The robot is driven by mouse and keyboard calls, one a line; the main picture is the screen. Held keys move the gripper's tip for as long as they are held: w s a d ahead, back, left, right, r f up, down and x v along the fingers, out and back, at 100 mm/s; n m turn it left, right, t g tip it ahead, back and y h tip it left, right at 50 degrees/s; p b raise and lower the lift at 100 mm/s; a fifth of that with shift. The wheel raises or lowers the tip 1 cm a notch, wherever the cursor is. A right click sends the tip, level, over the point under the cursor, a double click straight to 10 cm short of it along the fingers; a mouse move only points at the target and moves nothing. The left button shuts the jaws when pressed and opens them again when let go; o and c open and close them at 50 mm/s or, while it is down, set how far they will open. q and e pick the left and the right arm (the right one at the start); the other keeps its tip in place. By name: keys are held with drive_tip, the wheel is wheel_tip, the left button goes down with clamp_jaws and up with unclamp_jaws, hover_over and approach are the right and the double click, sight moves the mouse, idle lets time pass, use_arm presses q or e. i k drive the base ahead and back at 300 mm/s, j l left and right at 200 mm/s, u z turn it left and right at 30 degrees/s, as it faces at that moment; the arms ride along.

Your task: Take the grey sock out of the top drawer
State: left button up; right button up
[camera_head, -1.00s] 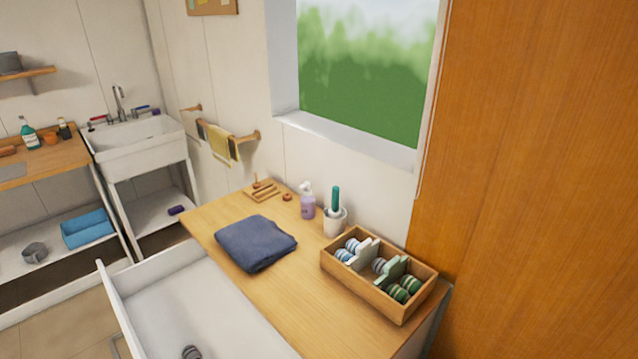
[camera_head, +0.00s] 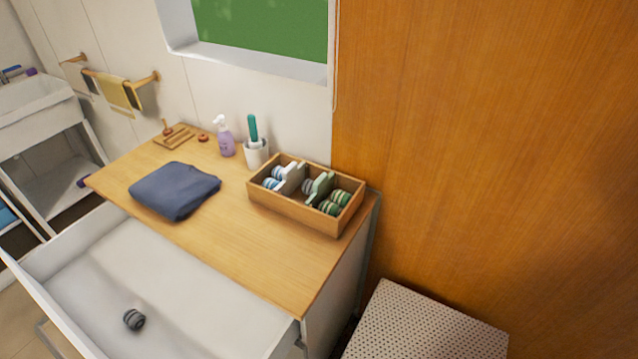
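The grey sock (camera_head: 134,319) is a small rolled, striped bundle. It lies on the floor of the open white top drawer (camera_head: 190,290), toward the drawer's front left part. The drawer is pulled out from under the wooden dresser top and holds nothing else that I can see. Neither of my grippers shows in the head view.
On the dresser top (camera_head: 237,233) are a folded blue cloth (camera_head: 174,190), a purple spray bottle (camera_head: 225,138), a white cup (camera_head: 257,153) and a divided wooden box (camera_head: 290,208) with several rolled socks. A perforated box-like piece (camera_head: 420,325) stands at the lower right beside a wooden panel (camera_head: 480,150).

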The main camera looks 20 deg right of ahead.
sight(134, 319)
drive_tip(key=k+u, duration=0.2)
drive_tip(key=u, duration=0.25)
drive_tip(key=k+j+u, duration=0.1)
drive_tip(key=u, duration=0.35)
drive_tip(key=z, duration=0.95)
drive_tip(key=i+j+z, duration=0.1)
drive_tip(key=j+z, duration=0.3)
drive_tip(key=i+j+z, duration=0.1)
drive_tip(key=j+z, duration=1.1)
drive_tip(key=k+l, duration=0.05)
drive_tip(key=l, duration=0.05)
